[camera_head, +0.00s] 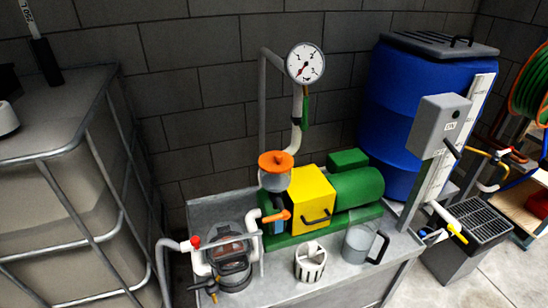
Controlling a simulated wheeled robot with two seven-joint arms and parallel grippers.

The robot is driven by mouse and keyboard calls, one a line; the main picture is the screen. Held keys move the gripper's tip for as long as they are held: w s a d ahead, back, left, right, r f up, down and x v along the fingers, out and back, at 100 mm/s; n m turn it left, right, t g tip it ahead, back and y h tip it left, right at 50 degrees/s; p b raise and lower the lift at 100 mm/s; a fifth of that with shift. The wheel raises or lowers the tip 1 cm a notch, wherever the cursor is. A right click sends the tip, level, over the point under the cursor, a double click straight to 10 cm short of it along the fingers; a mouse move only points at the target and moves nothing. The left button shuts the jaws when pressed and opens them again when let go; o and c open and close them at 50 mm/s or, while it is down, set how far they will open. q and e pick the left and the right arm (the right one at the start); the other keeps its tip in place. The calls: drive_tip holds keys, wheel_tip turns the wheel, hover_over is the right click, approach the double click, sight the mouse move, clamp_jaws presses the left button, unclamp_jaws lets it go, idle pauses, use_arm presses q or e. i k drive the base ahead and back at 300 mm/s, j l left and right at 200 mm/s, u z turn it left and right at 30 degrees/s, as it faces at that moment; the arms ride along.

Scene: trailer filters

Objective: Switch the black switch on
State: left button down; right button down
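A grey switch box (440,122) is mounted on a post at the right, in front of the blue barrel. Its front face carries a small dark round spot (456,113) and a small light label (450,126). A black lever (452,149) sticks out low on the box and points down to the right; it looks like the black switch. I cannot tell from this view whether it is on or off. Neither of my grippers is in view.
A metal table (330,285) holds a green and yellow pump (312,200), a filter housing (232,262), a white basket (310,262) and a metal jug (358,243). A pressure gauge (305,63) stands behind. A blue barrel (400,85) and a caged tank (60,170) flank it.

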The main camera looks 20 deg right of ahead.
sight(457, 155)
drive_tip(key=z, duration=1.75)
